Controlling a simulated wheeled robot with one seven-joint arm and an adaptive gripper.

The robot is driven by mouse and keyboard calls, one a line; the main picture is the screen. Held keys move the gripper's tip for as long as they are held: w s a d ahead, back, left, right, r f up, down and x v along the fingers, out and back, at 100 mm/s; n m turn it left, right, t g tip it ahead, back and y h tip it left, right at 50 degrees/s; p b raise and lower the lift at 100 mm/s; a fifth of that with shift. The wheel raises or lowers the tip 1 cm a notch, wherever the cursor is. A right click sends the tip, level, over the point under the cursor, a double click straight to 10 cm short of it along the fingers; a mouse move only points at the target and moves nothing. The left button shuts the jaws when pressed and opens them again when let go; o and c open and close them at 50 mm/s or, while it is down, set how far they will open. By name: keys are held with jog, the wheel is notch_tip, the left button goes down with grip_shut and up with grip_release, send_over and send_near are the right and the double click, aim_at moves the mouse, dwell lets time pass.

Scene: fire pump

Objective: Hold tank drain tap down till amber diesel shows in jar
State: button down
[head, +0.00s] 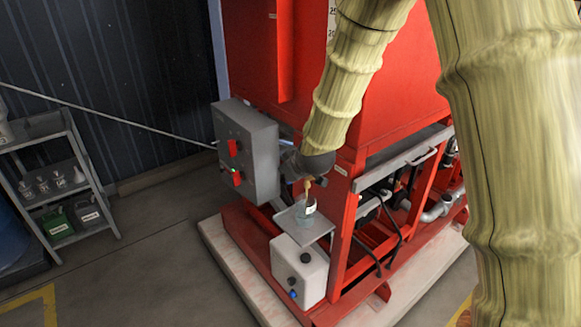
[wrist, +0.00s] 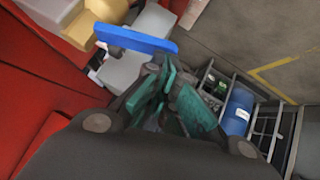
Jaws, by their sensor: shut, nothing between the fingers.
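The drain tap's blue lever (wrist: 135,38) crosses the upper left of the wrist view, with brass-coloured metal (wrist: 110,9) behind it. My gripper (wrist: 158,78) is shut and empty, its green-padded fingertips just short of the lever in that view. I cannot tell whether they touch it. In the head view my sleeved arm and dark wrist hide the gripper and most of the tap. The glass jar (head: 307,207) stands on a small grey shelf (head: 317,229) below my wrist. It looks greyish green with a pale label; no amber is clear in it.
The red tank (head: 400,90) rises behind my arm. A grey control box (head: 246,150) with red switches stands close left. A rack (head: 60,180) with cans and bottles stands far left. The floor between is clear.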

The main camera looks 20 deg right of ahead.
jog(key=shift+f, duration=0.3)
jog(key=shift+a+f+b, duration=0.1)
jog(key=shift+f+b, duration=0.05)
jog(key=shift+b, duration=0.2)
jog(key=shift+r, duration=0.25)
dwell(2.0)
jog(key=shift+r+p, duration=0.6)
jog(key=shift+r, duration=0.1)
jog(key=w+r+v, duration=0.1)
jog(key=r+v, duration=0.1)
jog(key=v, duration=1)
jog(key=shift+r+b, duration=0.2)
jog(key=shift+b, duration=0.25)
